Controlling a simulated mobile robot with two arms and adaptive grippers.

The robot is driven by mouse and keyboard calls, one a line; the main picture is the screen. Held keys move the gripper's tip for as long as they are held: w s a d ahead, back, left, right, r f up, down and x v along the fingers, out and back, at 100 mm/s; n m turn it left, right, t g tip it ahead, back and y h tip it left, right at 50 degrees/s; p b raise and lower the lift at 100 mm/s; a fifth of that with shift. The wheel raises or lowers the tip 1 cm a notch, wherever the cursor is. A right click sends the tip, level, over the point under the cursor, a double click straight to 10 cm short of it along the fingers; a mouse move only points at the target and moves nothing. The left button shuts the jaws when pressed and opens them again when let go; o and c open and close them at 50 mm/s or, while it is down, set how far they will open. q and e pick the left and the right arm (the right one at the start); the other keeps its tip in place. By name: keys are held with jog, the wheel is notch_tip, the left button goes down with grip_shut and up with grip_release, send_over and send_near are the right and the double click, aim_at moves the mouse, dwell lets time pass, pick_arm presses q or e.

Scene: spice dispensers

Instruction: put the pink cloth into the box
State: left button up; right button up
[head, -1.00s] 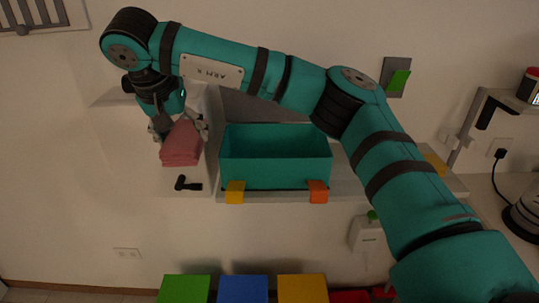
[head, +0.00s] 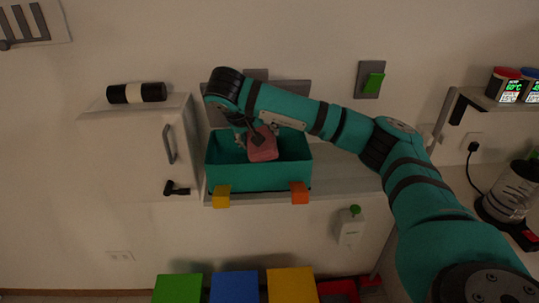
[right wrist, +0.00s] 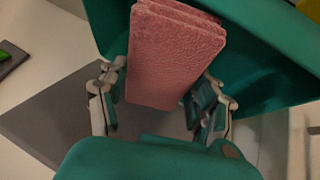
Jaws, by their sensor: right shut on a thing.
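The pink folded cloth (head: 263,146) is at the opening of the teal box (head: 255,176), near its middle. My right gripper (head: 254,137), on the arm from the right, is shut on the cloth and points down over the box. In the right wrist view the cloth (right wrist: 172,60) sits between the two fingers of the gripper (right wrist: 158,98), with the teal box wall (right wrist: 262,65) beyond it. Whether the cloth touches the box floor cannot be told. My left gripper is not in view.
The box stands on a wall shelf with a yellow clip (head: 222,197) and an orange clip (head: 299,193) at its front. A white cabinet (head: 140,150) with a black-and-white cylinder (head: 137,93) on top is to the left. Green, blue and yellow blocks (head: 235,287) are below.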

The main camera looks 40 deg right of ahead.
jog(key=f, duration=0.1)
jog(key=d+f, duration=0.1)
jog(key=f, duration=0.2)
jog(key=shift+d+f+p, duration=0.25)
jog(key=shift+d+p, duration=0.15)
jog(key=shift+d+f, duration=0.15)
jog(key=shift+f, duration=0.4)
jog(key=y+p, duration=0.1)
jog(key=p, duration=0.1)
jog(key=d+y+p, duration=0.1)
jog(key=y, duration=0.1)
jog(key=shift+d+m+y+p, duration=0.25)
jog(key=shift+m+y+p, duration=0.05)
jog(key=shift+m+p, duration=0.1)
notch_tip(320, 180, down, 3)
jog(key=shift+s+r+y, duration=0.15)
jog(key=shift+r+y, duration=0.05)
jog(key=shift+y, duration=0.1)
jog(key=shift+f, duration=0.25)
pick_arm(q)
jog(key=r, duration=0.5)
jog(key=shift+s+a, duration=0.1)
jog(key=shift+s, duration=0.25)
pick_arm(e)
jog(key=shift+w+a+f, duration=0.1)
jog(key=shift+w+a, duration=0.05)
jog(key=shift+w, duration=0.1)
jog(key=shift+f, duration=0.1)
